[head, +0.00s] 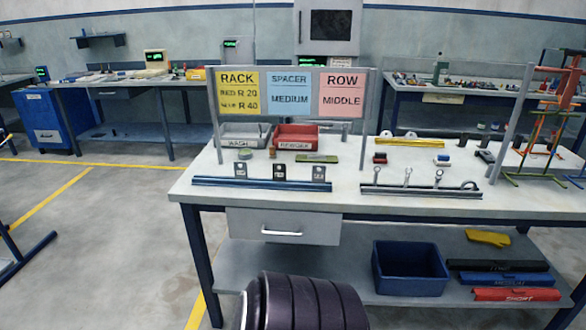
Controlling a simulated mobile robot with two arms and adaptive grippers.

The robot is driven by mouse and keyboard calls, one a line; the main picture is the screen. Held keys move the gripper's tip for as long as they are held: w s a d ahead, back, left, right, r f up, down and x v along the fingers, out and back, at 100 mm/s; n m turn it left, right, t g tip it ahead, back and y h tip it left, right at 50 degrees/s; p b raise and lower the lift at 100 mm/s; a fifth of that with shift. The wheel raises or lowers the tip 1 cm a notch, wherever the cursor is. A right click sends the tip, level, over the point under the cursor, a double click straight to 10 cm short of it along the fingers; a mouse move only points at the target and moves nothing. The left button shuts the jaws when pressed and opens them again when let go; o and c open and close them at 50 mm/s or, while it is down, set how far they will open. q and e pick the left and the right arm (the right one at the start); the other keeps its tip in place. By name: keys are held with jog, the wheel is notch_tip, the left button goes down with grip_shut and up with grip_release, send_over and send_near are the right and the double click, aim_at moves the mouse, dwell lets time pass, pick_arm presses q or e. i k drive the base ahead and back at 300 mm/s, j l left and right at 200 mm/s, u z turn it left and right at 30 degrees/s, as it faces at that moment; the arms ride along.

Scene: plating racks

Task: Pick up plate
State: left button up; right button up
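The left plate (241,170), the middle plate (279,171) and the right plate (318,173) are spaced apart. Their markings are too small to read. Neither of my grippers is in view.
A grey WASH bin (245,129) and a red REWORK bin (296,129) stand behind the plates. A silver rail (420,191) with hooks lies right. An orange-and-green rack (545,120) stands far right. A blue crate (410,285) sits below.

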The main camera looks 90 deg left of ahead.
aim_at(241, 173)
jog(key=u, duration=2.15)
